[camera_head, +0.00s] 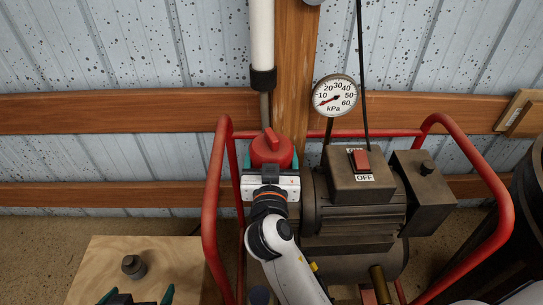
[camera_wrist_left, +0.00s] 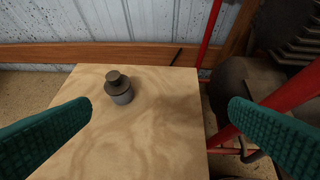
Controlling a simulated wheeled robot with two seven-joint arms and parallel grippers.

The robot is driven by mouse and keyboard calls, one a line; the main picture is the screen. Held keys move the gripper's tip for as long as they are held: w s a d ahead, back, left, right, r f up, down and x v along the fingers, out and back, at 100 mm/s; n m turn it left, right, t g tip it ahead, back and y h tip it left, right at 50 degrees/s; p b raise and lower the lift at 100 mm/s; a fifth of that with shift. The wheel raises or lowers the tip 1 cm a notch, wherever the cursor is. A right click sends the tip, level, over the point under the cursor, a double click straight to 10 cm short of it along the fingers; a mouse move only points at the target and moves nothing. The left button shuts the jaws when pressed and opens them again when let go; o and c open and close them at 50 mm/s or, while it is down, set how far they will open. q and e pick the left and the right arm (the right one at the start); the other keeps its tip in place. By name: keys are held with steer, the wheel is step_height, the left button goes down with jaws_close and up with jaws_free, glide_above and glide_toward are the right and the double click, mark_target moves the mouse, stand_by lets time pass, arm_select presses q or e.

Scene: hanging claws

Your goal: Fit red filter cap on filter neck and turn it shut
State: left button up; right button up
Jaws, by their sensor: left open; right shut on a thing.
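The red filter cap (camera_head: 271,148), with a raised grip bar on top, is in the upper middle of the head view, beside the pump. My right gripper (camera_head: 270,163) is shut on it, with one teal finger on each side. The filter neck is hidden by the cap and gripper, so I cannot tell whether the cap is seated on it. My left gripper (camera_head: 137,297) is open and empty at the bottom left of the head view. Its two teal fingers are wide apart in the left wrist view (camera_wrist_left: 160,112).
A small dark grey knobbed weight (camera_head: 134,266) stands on a wooden board (camera_head: 100,255); it also shows in the left wrist view (camera_wrist_left: 119,88). A red tube frame (camera_head: 211,195) surrounds the pump (camera_head: 355,215). A gauge (camera_head: 335,95) hangs behind, its needle low. The switch box (camera_head: 361,172) reads OFF.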

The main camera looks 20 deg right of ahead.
mark_target(271, 141)
steer(key=shift+h+b, duration=0.3)
steer(key=o, duration=1.4)
arm_select(q)
steer(key=shift+w+d+r+t, duration=0.2)
steer(key=shift+w+r+t, duration=0.2)
steer(key=shift+w+r, duration=0.05)
steer(key=shift+w+d+r+t, duration=0.2)
steer(key=shift+w+r+t, duration=0.2)
steer(key=shift+w, duration=0.05)
arm_select(e)
steer(key=shift+r+p, duration=0.65)
steer(key=shift+r, duration=0.25)
steer(key=shift+r+p, duration=0.6)
steer(key=shift+r, duration=0.2)
arm_select(q)
steer(key=s+a+f+g+p, duration=0.1)
steer(key=s+a+g, duration=0.1)
steer(key=s, duration=0.3)
steer(key=s+a+f+g+y+p, duration=0.1)
steer(key=s+f+g, duration=0.1)
steer(key=s+g, duration=0.3)
steer(key=shift+s+a+g+y, duration=0.3)
steer(key=shift+s+a, duration=0.1)
steer(key=shift+s, duration=0.15)
arm_select(e)
steer(key=shift+r, duration=1.5)
arm_select(q)
steer(key=shift+f, duration=0.2)
arm_select(e)
steer(key=shift+f, duration=0.1)
